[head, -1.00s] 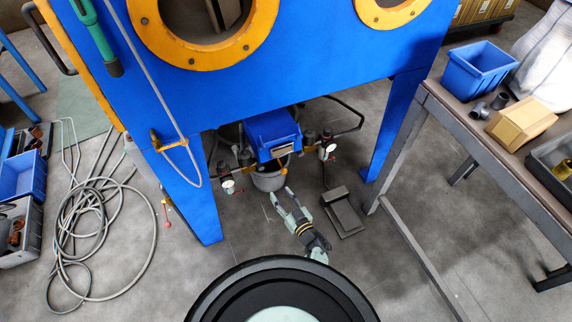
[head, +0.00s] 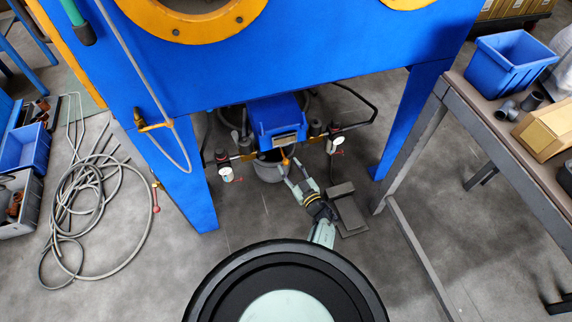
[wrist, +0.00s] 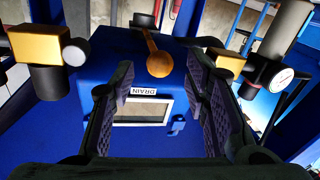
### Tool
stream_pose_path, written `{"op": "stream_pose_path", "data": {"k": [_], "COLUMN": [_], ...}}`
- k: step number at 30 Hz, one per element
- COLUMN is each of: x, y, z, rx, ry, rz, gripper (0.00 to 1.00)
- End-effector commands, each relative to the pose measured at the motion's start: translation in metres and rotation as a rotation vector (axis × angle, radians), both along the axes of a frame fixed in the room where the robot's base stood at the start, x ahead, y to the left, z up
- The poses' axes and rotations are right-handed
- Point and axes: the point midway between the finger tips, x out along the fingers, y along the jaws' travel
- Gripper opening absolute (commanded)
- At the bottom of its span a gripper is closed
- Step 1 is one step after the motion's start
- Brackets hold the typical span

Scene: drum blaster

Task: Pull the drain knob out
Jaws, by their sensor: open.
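The drain knob is an orange, rounded knob on a thin stem (wrist: 158,63). In the head view the knob (head: 285,158) shows as a small orange spot under the blue box (head: 265,116). My gripper (wrist: 158,75) is open, with one dark padded finger on each side of the knob in the wrist view. Its fingertips (head: 291,166) are close to the knob in the head view. I see no contact; the exact depth gap is unclear.
Gauges and brass fittings (head: 226,174) flank the box. The blue cabinet (head: 290,50) stands above it, with legs at both sides. A grey pail (head: 268,172) is below and a dark foot pedal (head: 348,210) stands right. A workbench (head: 480,100) is at right; hoses (head: 85,215) lie left.

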Motion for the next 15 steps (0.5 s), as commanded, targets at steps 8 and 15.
{"op": "stream_pose_path", "data": {"k": [8, 15], "x": [0.026, 0.029], "y": [0.016, 0.017], "z": [-0.001, 0.000], "rx": [0.000, 0.001], "ry": [0.000, 0.000], "rz": [0.001, 0.000], "gripper": [0.42, 0.42]}}
